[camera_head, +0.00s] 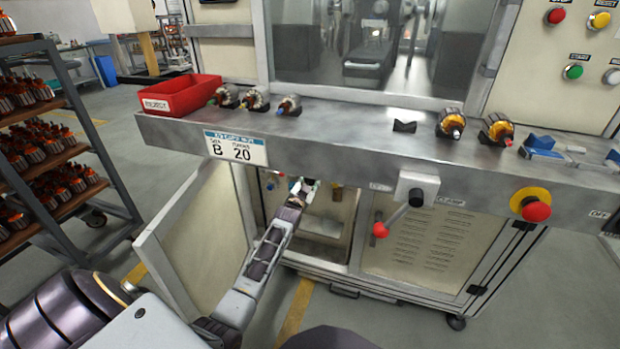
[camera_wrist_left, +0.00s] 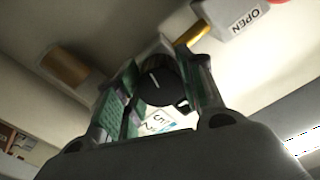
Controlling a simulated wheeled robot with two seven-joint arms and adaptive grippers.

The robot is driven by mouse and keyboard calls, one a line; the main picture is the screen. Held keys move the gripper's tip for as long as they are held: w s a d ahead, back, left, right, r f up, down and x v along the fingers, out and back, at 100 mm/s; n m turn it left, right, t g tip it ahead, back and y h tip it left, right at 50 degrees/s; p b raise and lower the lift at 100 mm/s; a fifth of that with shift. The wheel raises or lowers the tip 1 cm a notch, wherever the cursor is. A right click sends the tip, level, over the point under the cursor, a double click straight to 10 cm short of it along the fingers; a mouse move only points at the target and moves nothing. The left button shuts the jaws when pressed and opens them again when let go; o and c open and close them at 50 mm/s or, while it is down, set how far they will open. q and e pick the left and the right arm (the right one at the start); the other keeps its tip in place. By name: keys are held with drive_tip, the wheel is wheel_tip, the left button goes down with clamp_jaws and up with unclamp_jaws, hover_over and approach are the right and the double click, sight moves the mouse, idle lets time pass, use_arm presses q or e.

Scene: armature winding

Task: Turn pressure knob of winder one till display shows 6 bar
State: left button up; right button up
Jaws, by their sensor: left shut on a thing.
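My left gripper (camera_head: 303,187) reaches into the open lower cabinet of the winder (camera_head: 258,208) under the bench. In the left wrist view its two fingers (camera_wrist_left: 157,92) stand on either side of a black round knob (camera_wrist_left: 160,84) with a white pointer line, and are shut on it. Just below the knob, partly hidden by the gripper, is a small light panel (camera_wrist_left: 160,122) with dark digits. They look like a 5 and a 2, but I cannot read them fully. In the head view the gripper hides the knob. My right gripper is not in view.
The opened cabinet door (camera_head: 215,232) stands left of my arm. A lever with a red ball (camera_head: 380,230) and a red emergency button (camera_head: 536,210) jut out to the right. A red bin (camera_head: 180,95) and several armatures lie on the bench.

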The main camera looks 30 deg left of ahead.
use_arm(q)
drive_tip(key=shift+m+p, duration=0.65)
drive_tip(key=shift+m, duration=0.35)
drive_tip(key=shift+m+p, duration=0.6)
drive_tip(key=shift+m, duration=1.7)
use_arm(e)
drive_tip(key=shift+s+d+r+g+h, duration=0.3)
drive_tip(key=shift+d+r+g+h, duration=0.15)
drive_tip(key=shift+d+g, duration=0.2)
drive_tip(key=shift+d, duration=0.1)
use_arm(q)
drive_tip(key=o, duration=1)
drive_tip(key=shift+s, duration=0.15)
drive_tip(key=shift+v, duration=5.85)
